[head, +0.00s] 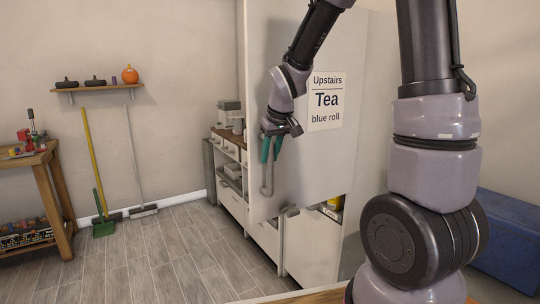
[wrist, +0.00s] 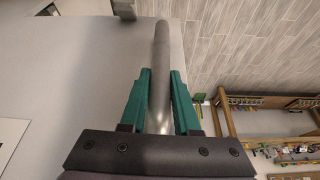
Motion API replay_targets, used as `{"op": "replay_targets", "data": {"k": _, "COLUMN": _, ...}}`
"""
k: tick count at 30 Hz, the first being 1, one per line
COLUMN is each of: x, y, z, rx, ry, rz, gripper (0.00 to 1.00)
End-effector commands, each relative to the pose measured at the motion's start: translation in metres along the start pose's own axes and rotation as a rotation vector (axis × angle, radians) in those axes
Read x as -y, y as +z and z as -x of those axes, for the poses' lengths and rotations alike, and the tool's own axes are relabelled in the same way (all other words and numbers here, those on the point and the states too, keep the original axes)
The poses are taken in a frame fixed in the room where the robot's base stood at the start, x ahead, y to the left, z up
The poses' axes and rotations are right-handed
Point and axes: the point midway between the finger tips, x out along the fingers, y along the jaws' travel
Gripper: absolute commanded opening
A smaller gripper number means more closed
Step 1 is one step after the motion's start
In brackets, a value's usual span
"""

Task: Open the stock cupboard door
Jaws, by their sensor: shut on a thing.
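The stock cupboard door (head: 300,165) is a tall pale panel with a sign (head: 326,101) reading "Upstairs", "Tea", "blue roll". Its grey bar handle (head: 267,182) is upright near the door's left edge. My gripper (head: 271,150) is shut on the upper part of this handle with its green fingers. In the wrist view the handle (wrist: 161,70) runs between the two fingers (wrist: 160,95), with the door face (wrist: 70,75) on the left. The door seems to stand partly out from the cupboard, as some contents show below its lower edge. My arm hides the right side.
A low drawer unit (head: 232,197) stands left of the door, with boxes on top. A wooden bench (head: 45,190) is far left, a blue chest (head: 508,240) right. The floor (head: 160,262) between is clear.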

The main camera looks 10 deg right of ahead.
Motion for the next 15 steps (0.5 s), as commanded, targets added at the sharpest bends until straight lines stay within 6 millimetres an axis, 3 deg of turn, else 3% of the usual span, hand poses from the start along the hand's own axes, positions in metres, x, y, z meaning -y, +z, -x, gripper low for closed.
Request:
{"op": "replay_targets", "data": {"k": 1, "x": -0.0013, "y": 0.0001, "z": 0.0001, "rx": 0.001, "ry": 0.001, "rz": -0.005, "gripper": 0.00}}
{"op": "replay_targets", "data": {"k": 2, "x": -0.0013, "y": 0.0001, "z": 0.0000, "rx": 0.001, "ry": 0.001, "rz": -0.005, "gripper": 0.41}}
{"op": "replay_targets", "data": {"k": 3, "x": -0.0013, "y": 0.0001, "z": 0.0000, "rx": 0.001, "ry": 0.001, "rz": -0.005, "gripper": 0.57}}
{"op": "replay_targets", "data": {"k": 15, "x": -0.0009, "y": -0.0005, "z": 0.0048, "rx": -0.002, "ry": 0.001, "rz": -0.002, "gripper": 0.59}}
